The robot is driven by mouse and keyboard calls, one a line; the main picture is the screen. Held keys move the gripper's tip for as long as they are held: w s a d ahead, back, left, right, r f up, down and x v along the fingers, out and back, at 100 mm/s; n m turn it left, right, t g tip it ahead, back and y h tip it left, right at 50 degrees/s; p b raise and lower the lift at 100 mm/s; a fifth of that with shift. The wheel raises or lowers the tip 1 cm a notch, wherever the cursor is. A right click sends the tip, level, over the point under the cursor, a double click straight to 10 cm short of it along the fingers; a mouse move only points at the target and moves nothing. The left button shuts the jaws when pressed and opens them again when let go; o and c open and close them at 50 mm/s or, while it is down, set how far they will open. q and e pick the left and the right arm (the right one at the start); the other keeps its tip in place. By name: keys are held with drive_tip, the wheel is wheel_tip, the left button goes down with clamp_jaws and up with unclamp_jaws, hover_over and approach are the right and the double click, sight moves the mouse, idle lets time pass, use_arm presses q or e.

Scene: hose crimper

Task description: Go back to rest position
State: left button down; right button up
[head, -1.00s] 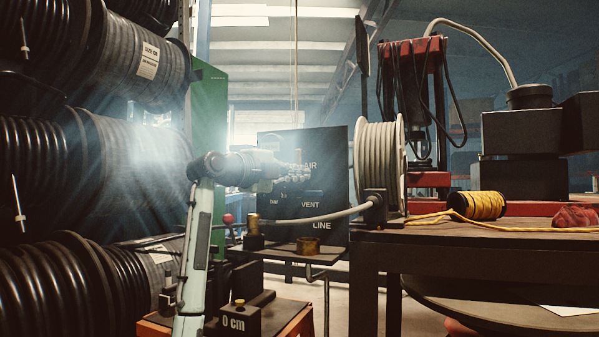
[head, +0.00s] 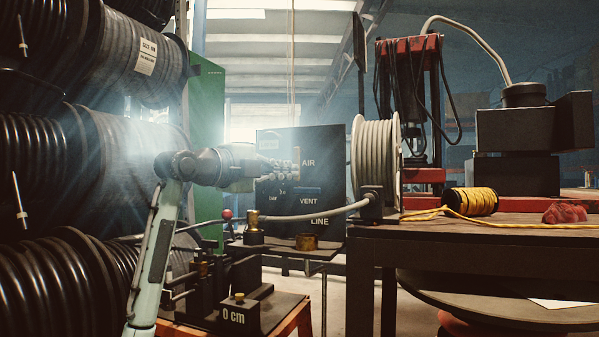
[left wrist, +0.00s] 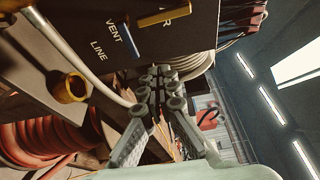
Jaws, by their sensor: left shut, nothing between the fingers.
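My left gripper (head: 288,172) is held in the air in front of a black panel (head: 330,155) marked AIR, VENT and LINE. The gripper points right, away from the hose reels. In the left wrist view its fingers (left wrist: 158,88) are closed together with nothing between them. The panel (left wrist: 110,65) lies beyond the fingertips there. I cannot tell whether the gripper touches it. My right gripper is in neither view.
Large black hose reels (head: 135,160) fill the left side. A grey hose reel (head: 375,165) stands on the table (head: 470,232) at right, with a yellow cord spool (head: 472,201). A hose runs below my gripper to a brass fitting (head: 254,219). A block marked 0 cm (head: 239,315) sits low in front.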

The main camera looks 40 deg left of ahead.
use_arm(q)
drive_tip(key=shift+s, duration=0.45)
drive_tip(key=shift+f, duration=0.1)
